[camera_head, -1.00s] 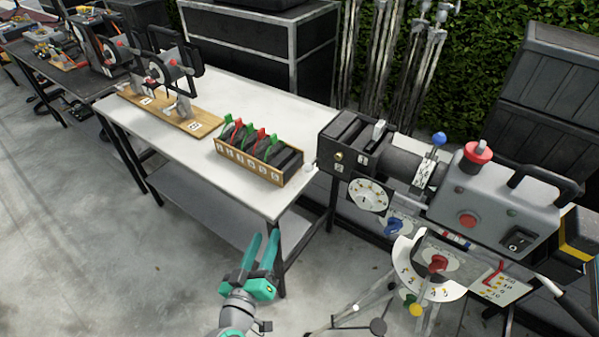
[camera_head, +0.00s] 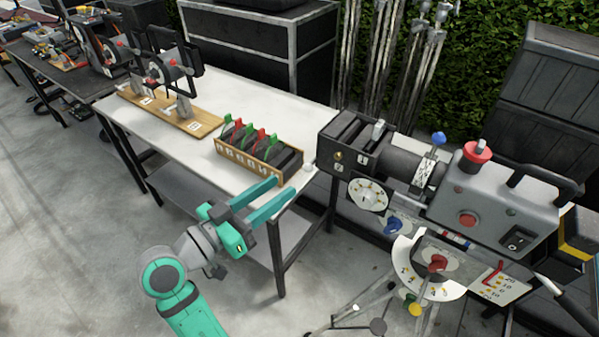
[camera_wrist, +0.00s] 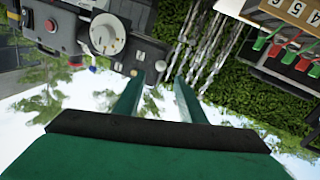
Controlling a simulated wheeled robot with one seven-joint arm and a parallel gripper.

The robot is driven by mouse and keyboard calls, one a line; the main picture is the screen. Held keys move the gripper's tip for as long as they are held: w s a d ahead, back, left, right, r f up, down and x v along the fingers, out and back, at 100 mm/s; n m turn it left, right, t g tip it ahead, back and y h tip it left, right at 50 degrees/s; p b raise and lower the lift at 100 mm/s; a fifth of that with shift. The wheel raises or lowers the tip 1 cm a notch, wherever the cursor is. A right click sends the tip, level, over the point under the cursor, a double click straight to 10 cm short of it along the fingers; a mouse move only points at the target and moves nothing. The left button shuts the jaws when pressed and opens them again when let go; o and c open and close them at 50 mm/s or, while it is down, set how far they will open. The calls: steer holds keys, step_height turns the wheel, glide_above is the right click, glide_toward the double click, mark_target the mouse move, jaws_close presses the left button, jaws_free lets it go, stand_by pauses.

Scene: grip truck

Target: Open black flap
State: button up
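The camera-like device (camera_head: 495,195) stands on a tripod at the right, with a black box-shaped front end (camera_head: 352,140). This black part carries slots and numbered labels; I cannot tell for sure which piece is the black flap. The device shows upside down at the top left of the wrist view (camera_wrist: 100,35). My gripper (camera_head: 284,188) is in front of the table's near right corner, left of the device and apart from it. Its two teal fingers (camera_wrist: 158,78) are spread with nothing between them.
A white table (camera_head: 255,105) bears a wooden box (camera_head: 230,158) of numbered black items with red and green clips, close behind my fingertips. A wooden board (camera_head: 165,115) with reels lies farther left. Metal stands (camera_head: 395,60) and black cases are behind. Tripod legs stand below the device.

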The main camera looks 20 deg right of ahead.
steer(key=x, duration=0.7)
steer(key=shift+w+d, duration=0.2)
steer(key=shift+d, duration=0.1)
jaws_close()
